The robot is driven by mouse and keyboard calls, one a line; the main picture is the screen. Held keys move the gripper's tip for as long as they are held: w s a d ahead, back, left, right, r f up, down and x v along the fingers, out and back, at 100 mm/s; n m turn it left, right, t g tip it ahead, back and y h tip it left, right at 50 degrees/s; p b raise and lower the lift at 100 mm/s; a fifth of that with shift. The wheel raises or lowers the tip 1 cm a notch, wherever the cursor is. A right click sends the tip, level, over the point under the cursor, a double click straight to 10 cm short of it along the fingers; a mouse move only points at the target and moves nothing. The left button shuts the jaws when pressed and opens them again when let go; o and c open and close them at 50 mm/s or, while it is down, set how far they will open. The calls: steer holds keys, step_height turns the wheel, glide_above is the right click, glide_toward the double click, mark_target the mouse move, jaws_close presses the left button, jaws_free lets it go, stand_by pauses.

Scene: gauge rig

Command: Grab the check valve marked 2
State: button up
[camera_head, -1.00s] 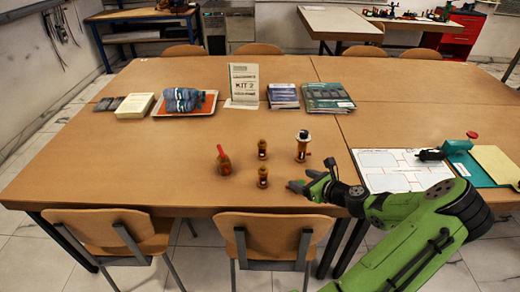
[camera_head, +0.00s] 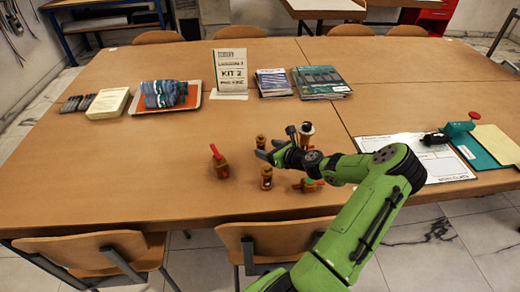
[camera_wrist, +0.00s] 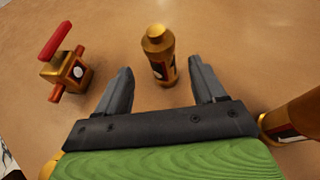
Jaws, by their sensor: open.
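My gripper (camera_head: 268,150) is open and empty among the brass fittings on the table. In the wrist view a small brass cylinder (camera_wrist: 159,55) stands upright just ahead, centred between the spread fingers (camera_wrist: 160,75). It appears to be the rear small brass cylinder (camera_head: 261,142) in the head view. A similar small brass cylinder (camera_head: 266,180) stands nearer the front edge. Dark and white label patches show on the fittings, but I cannot read any number, so I cannot tell which is marked 2.
A red-handled brass valve (camera_head: 220,166) stands left, also in the wrist view (camera_wrist: 74,70). A taller brass fitting (camera_head: 307,130) stands behind my wrist; a brass fitting with green and red (camera_head: 309,185) is in front.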

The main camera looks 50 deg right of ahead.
mark_target(259, 145)
steer(key=b+x, duration=0.2)
steer(key=x, duration=0.5)
steer(key=shift+d+f, duration=0.15)
steer(key=shift+s, duration=0.1)
